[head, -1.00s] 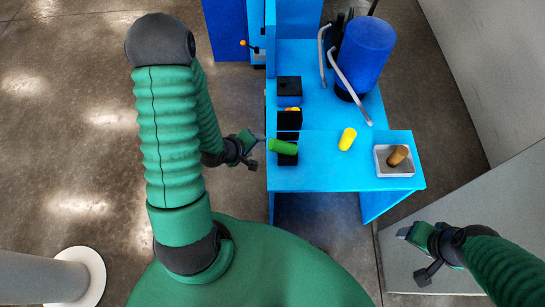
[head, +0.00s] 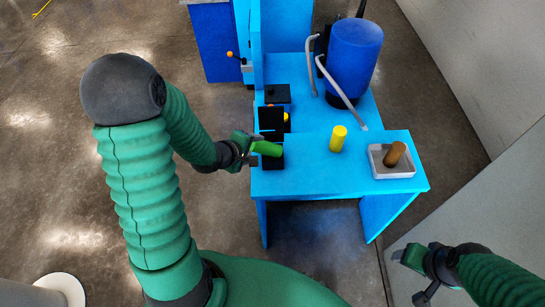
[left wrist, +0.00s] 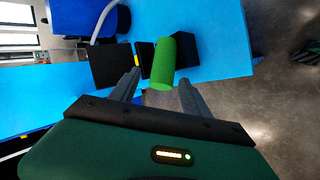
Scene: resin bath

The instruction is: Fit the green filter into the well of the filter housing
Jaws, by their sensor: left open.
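The green filter (head: 266,148) lies on its side over a black block (head: 271,163) at the left edge of the blue table. I cannot tell whether it rests in a well. My left gripper (head: 254,150) is at the filter's left end. In the left wrist view, the open fingers of my left gripper (left wrist: 160,88) stand on both sides of the near end of the filter (left wrist: 166,62), with a gap visible on the left. Dark blocks (left wrist: 110,66) show behind. Which block is the filter housing is unclear. My right gripper (head: 412,274) hangs off the table, apparently empty.
A yellow cylinder (head: 338,138) stands on the blue table (head: 310,175). A brown cylinder (head: 395,153) stands in a grey tray (head: 378,168) at the right. More black blocks (head: 271,118), a blue tank (head: 354,58) and grey pipes (head: 335,84) are behind. The table's front middle is clear.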

